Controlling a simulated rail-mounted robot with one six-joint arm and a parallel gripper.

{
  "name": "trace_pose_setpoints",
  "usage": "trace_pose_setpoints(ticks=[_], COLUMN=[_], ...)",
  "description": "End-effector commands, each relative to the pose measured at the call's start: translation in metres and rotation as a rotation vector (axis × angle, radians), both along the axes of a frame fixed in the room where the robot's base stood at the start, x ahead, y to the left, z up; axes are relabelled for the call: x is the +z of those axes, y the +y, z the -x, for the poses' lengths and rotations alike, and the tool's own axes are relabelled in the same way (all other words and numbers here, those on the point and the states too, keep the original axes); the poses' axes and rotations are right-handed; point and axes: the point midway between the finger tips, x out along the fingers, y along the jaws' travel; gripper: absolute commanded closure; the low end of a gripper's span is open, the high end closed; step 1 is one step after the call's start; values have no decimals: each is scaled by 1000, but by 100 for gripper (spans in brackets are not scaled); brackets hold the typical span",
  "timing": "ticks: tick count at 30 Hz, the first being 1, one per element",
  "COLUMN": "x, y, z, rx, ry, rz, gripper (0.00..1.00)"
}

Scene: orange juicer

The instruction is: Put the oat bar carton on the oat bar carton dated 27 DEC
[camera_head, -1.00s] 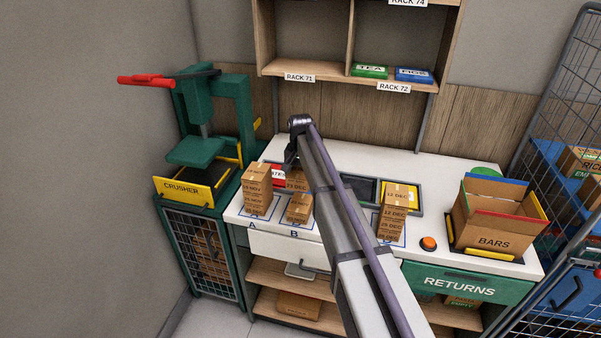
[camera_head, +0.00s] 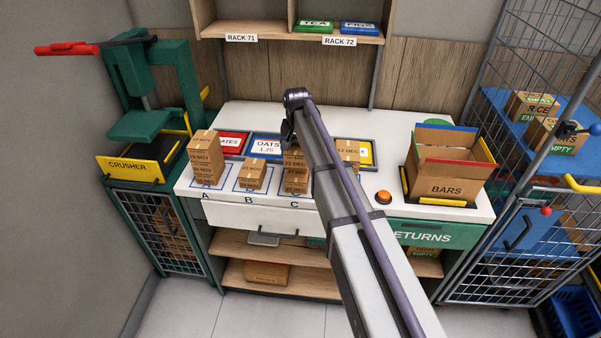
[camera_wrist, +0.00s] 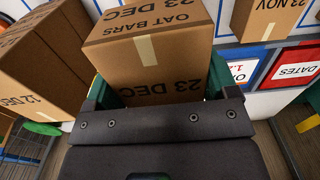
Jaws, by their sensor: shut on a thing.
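My gripper (camera_head: 288,134) is shut on an oat bar carton (camera_wrist: 152,55), brown, marked OAT BARS and 23 DEC, with green finger pads at its sides in the wrist view. In the head view the gripper is above and behind the stack of cartons (camera_head: 296,180) at spot C. I cannot tell whether the held carton touches that stack. A short carton stack (camera_head: 251,173) stands at B and a taller one (camera_head: 204,157) at A. A carton dated 12 DEC (camera_head: 348,147) shows partly behind my arm. I cannot clearly read 27 DEC on any carton.
Behind the stacks lie a red DATES panel (camera_head: 231,142) and a blue OATS panel (camera_head: 265,147). An open BARS box (camera_head: 447,185) and an orange button (camera_head: 383,197) are at the right. A green crusher (camera_head: 155,120) stands left. In the wrist view the 12 DEC cartons (camera_wrist: 35,65) are close at left.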

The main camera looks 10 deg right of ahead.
Motion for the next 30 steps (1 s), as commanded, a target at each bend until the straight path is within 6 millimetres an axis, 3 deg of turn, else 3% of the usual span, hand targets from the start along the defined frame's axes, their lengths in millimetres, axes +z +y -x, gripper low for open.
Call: trace_pose_setpoints(ticks=[1,7,12,24,25,30], x=[-23,-27,-62,-63,-62,-61], y=[0,0,0,0,0,0], z=[0,0,0,0,0,0], rx=[0,-1,-1,-1,-1,-1], ry=[0,0,0,0,0,0], rz=[0,0,0,0,0,0], gripper=[49,49,49,50,19,2])
